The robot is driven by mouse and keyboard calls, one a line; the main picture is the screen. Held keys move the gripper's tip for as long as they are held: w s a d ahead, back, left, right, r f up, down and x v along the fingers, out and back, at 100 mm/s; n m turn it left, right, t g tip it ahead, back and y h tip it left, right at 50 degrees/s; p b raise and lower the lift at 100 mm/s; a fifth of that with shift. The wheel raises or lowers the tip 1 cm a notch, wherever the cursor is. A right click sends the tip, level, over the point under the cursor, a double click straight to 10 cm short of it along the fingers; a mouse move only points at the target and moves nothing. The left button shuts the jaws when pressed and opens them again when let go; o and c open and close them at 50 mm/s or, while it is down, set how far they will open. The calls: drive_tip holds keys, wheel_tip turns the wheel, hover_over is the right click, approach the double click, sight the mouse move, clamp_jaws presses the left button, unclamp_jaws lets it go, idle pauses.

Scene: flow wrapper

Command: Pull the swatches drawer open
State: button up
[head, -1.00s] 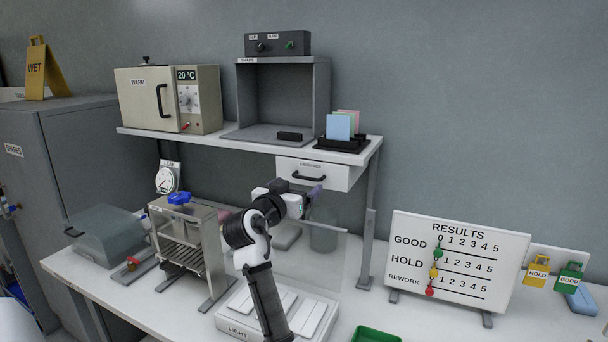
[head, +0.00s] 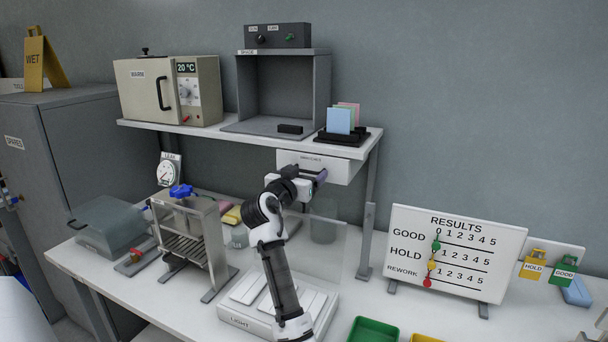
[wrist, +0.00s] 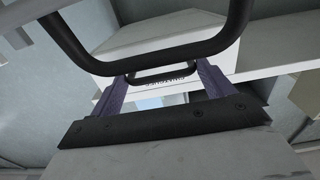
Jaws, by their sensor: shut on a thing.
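The white swatches drawer (head: 338,171) hangs under the right end of the shelf, its front looking close to the shelf's edge; I cannot tell any small gap. My gripper (head: 304,174) is at the drawer front and covers its handle in the head view. In the wrist view my gripper (wrist: 163,86) has its two purple fingers at either side of the black drawer handle (wrist: 165,75), and is shut on it. The swatches label shows upside down beside the handle.
The shelf (head: 368,143) above carries a swatch rack (head: 342,137), a grey booth and an oven (head: 148,90). Below, a clear beaker (head: 323,225) and a light box (head: 250,310) stand on the bench. A shelf post (head: 368,240) stands to the right.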

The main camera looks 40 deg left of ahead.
drive_tip(key=shift+d, duration=0.1)
drive_tip(key=shift+c, duration=1)
drive_tip(key=b+v, duration=0.3)
drive_tip(key=v, duration=1)
drive_tip(key=shift+s, duration=0.25)
drive_tip(key=o, duration=1.1)
